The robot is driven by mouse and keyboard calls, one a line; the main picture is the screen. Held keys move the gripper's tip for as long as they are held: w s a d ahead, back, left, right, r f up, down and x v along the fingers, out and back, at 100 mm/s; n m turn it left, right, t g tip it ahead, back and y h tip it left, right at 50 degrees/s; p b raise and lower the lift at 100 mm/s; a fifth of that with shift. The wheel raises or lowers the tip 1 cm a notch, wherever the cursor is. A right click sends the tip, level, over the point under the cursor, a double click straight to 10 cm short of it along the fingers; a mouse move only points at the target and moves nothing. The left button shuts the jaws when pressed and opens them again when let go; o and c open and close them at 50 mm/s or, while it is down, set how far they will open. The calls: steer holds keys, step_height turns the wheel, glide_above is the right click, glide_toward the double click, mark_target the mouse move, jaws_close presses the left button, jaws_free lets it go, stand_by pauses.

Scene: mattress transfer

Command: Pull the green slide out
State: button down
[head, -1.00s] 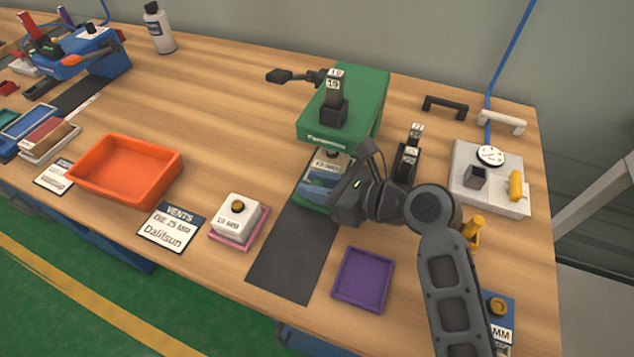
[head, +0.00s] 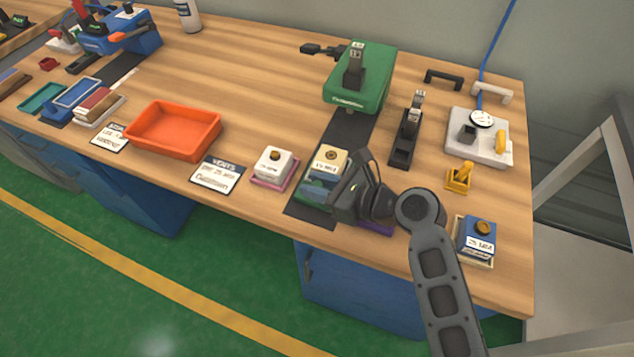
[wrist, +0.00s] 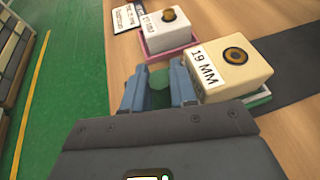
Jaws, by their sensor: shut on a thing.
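The green slide (head: 318,188) lies on the dark strip near the table's front edge, out from and apart from the green machine (head: 352,97). A cream block (head: 328,160) labelled 19 MM sits on the slide; it also shows in the wrist view (wrist: 222,65). My gripper (head: 338,200) is at the slide's front end, low by the table edge. In the wrist view its two fingers (wrist: 158,88) are shut on a rounded green part at the slide's end. The gripper hides part of the slide in the head view.
A white block (head: 275,162) on a pink tray stands left of the slide. A purple tray (head: 378,228) is partly hidden behind my arm. A blue block (head: 477,236), yellow piece (head: 460,176) and black stand (head: 405,140) are to the right. The dark strip (head: 352,132) behind the slide is bare.

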steer(key=c, duration=1.2)
jaws_free()
steer(key=shift+s+a+f, duration=0.1)
steer(key=shift+s+a, duration=0.1)
steer(key=shift+s, duration=0.1)
steer(key=shift+c, duration=0.2)
steer(key=shift+d, duration=0.1)
steer(key=v, duration=0.7)
steer(key=shift+s+d+r, duration=0.1)
steer(key=shift+d+r, duration=0.15)
steer(key=shift+d, duration=0.05)
